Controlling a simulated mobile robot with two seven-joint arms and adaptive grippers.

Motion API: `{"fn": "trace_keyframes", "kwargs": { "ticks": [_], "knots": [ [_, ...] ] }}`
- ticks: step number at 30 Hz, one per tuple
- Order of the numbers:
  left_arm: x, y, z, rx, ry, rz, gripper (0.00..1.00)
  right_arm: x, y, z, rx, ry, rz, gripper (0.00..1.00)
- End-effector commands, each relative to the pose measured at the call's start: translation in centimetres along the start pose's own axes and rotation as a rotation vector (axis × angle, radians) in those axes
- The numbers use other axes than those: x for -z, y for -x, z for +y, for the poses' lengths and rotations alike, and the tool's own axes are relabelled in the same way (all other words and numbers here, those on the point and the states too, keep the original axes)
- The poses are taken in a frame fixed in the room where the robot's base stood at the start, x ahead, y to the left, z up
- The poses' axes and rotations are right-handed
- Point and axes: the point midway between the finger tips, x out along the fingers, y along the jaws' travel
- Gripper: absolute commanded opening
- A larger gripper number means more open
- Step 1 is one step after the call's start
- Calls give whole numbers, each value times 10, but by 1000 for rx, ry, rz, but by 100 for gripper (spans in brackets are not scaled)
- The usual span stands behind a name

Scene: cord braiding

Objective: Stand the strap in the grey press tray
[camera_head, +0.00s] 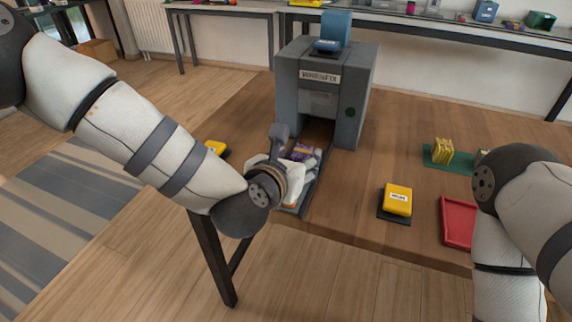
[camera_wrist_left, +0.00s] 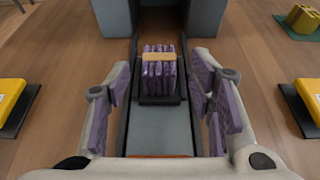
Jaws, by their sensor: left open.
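Several purple upright strips stand side by side as a strap bundle (camera_wrist_left: 158,82), with a tan band across the upper part. The bundle is upright in a dark holder on the grey press tray (camera_wrist_left: 160,130), which runs out from the press. It also shows as a purple patch in the head view (camera_head: 300,152), partly hidden by my left gripper. My left gripper (camera_wrist_left: 163,88) is open, its purple-faced fingers on either side of the tray. The bundle appears between and beyond the fingertips, with gaps at both sides. My right arm shows in the head view, but its gripper is out of frame.
The grey press (camera_head: 322,85) stands behind the tray. A yellow box (camera_head: 397,199) on a dark pad and a red tray (camera_head: 457,222) lie to the right. Yellow strips (camera_head: 442,151) stand on a green mat (camera_head: 466,163). Another yellow box (camera_head: 215,147) lies left.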

Motion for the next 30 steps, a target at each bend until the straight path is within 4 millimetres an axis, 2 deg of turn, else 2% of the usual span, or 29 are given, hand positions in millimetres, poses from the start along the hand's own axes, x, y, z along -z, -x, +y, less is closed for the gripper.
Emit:
{"fn": "trace_keyframes", "kwargs": {
  "ticks": [1,6,12,16,21,23,25,26,27,29,30],
  "knots": [
    [-5,13,0,0,0,-6,49,3,5,0,1,0,16,40],
    [-6,53,0,0,-1,-9,49,10,15,0,2,0,46,40],
    [-4,90,0,0,-1,-7,49,15,23,-1,3,0,72,40],
    [-3,102,0,-1,0,-5,49,16,26,-1,3,0,79,40],
    [-1,106,0,0,-2,-2,49,16,25,-1,3,0,79,40],
    [9,105,0,7,-48,22,49,16,25,-1,3,0,78,40],
    [47,107,-2,45,-231,105,49,16,25,-1,3,0,78,40],
    [72,110,-3,78,-358,158,49,16,25,-1,3,0,78,40],
    [112,117,-2,146,-560,241,49,16,25,-1,3,0,77,40],
    [180,139,1,307,-912,365,49,16,25,-1,3,0,77,40],
    [225,161,6,450,-1152,434,49,16,25,-1,3,0,77,40]
  ]
}}
